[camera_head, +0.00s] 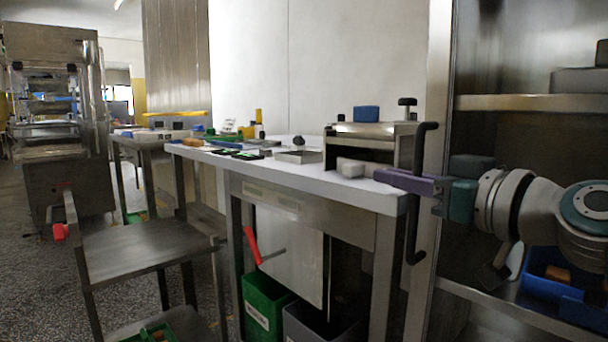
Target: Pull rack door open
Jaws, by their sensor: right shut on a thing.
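A tall metal rack stands at the right, with its upright (434,110) near the table's right end. A long black bar handle (413,235) runs vertically beside this upright. My right gripper (408,183), with purple fingers, comes in from the right and is shut on the handle at about its middle. The fingers hide that part of the bar. The door panel is hard to make out, and I cannot tell how far it stands open. My left gripper is not in view.
The rack's shelf (530,102) and a blue bin (548,270) show at the right. A white-topped table (300,172) with small items stands close left of the handle. Below are a green bin (265,305) and a grey bin (315,325).

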